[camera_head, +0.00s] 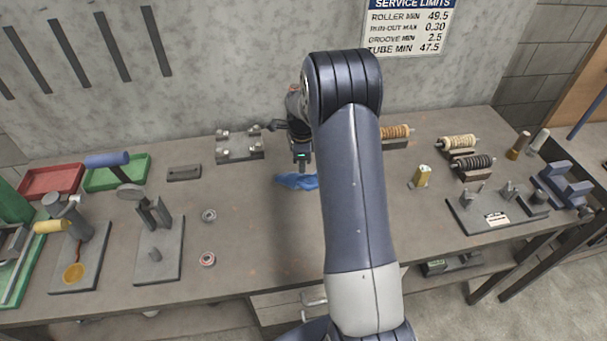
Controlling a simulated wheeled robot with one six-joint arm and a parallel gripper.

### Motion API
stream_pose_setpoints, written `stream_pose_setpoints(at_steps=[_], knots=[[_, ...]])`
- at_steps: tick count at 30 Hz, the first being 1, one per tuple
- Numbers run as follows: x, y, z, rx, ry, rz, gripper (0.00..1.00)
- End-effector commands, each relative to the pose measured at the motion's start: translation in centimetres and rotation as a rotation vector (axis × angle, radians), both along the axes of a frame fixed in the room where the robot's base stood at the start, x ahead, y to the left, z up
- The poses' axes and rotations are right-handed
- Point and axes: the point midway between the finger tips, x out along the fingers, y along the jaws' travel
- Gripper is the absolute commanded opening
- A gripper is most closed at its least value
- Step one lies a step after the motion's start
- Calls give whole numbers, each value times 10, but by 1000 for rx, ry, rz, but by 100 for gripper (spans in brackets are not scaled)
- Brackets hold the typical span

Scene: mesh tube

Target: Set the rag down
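A blue rag (296,181) shows as a small crumpled patch at the middle of the workbench, left of my arm. My gripper (302,165) points down right above the rag, its tips at or very near the cloth. The fingers are too small and dark to tell whether they are open or pinching the cloth. I cannot tell whether the rag rests fully on the bench or is partly lifted. My arm hides what lies to the right of the rag.
The workbench (260,235) is bare in front of the rag. A metal plate with posts (240,148) stands behind left, two small rings (208,216) lie left, and press-like fixtures (160,245) stand farther left.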

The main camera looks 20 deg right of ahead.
Motion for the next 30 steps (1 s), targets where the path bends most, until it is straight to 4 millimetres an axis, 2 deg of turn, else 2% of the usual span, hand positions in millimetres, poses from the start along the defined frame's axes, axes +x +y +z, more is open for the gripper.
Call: stream_pose_setpoints(at_steps=[3, 14, 30], knots=[[0, 0, -7, 0, -1, 0, 0], [0, 0, -10, -1, -2, 0, 0], [0, 0, -68, -1, -2, 0, 0]])
